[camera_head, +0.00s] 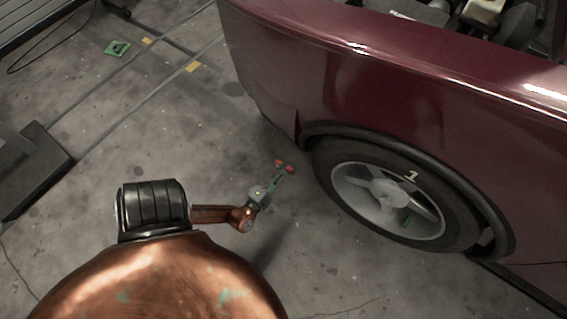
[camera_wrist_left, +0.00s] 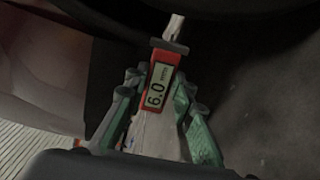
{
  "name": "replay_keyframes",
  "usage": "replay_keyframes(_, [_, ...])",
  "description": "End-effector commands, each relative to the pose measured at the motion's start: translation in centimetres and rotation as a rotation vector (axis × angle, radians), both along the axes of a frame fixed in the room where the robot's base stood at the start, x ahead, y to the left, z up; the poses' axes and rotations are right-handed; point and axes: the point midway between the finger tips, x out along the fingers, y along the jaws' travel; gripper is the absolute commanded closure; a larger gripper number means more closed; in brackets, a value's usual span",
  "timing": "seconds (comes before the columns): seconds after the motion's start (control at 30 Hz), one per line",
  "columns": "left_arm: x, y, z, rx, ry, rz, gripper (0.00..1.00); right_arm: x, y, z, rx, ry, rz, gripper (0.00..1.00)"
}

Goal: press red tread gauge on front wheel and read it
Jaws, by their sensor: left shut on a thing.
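The red tread gauge (camera_head: 291,169) shows small in the head view, at the tip of my left gripper (camera_head: 279,174). In the left wrist view the gauge (camera_wrist_left: 165,73) sits between the green and grey fingers of the left gripper (camera_wrist_left: 158,100), which is shut on it. The front wheel (camera_head: 386,196), marked 1, is right of the gauge. I cannot tell whether the tip touches the tyre. My right gripper is not in view.
The dark red car (camera_head: 400,80) fills the upper right, its fender arching over the wheel. Bare concrete floor (camera_head: 150,125) lies left of the wheel. A dark stand base (camera_head: 35,170) is at the left edge. A green marker (camera_head: 117,48) lies at upper left.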

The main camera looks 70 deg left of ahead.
Motion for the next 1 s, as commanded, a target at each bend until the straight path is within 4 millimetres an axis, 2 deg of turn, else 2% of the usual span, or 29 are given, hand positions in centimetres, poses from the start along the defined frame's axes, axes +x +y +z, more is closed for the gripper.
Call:
replay_keyframes(0.6, [-3.9,-2.6,0.1,0.0,-0.001,0.002,1.0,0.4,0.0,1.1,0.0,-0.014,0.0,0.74])
replay_keyframes(1.0, [-4.5,-3.0,0.0,-0.001,0.0,0.001,1.0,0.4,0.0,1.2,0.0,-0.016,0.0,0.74])
